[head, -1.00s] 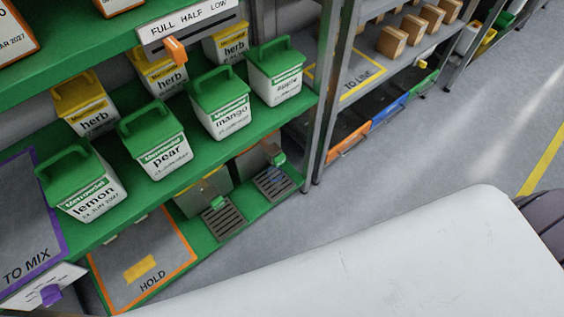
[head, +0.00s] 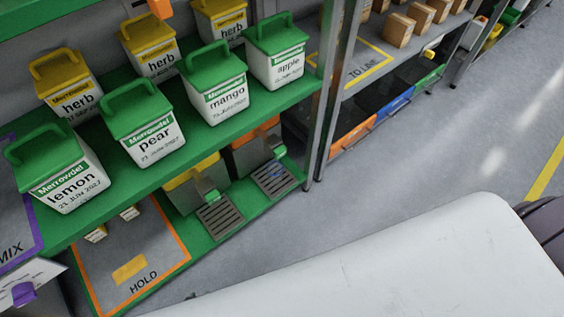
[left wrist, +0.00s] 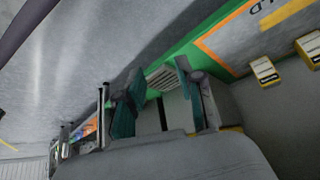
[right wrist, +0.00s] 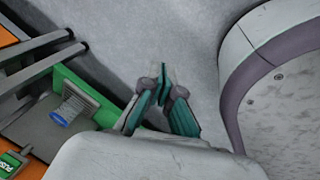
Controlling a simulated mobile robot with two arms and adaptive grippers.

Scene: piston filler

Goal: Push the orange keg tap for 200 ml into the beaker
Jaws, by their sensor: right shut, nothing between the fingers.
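The orange keg (head: 268,127) stands under the green shelf in the head view, partly hidden by the shelf edge. Its green tap (head: 280,152) sticks out over a slotted drip tray (head: 264,186). A clear beaker with a blue mark (head: 277,170) stands on that tray; it also shows in the right wrist view (right wrist: 58,118), left of my gripper. A green tap with a PUSH label (right wrist: 12,162) is at that view's lower left. My right gripper (right wrist: 163,85) is shut and empty, apart from the beaker and tap. My left gripper (left wrist: 158,78) is open and empty.
A yellow keg (head: 181,195) with its own tap and drip tray (head: 220,218) stands left of the orange one. The HOLD mat (head: 170,265) is further left. Labelled tubs (head: 150,138) fill the shelf above. A shelf post (head: 327,110) rises right of the kegs. Grey floor is clear beyond.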

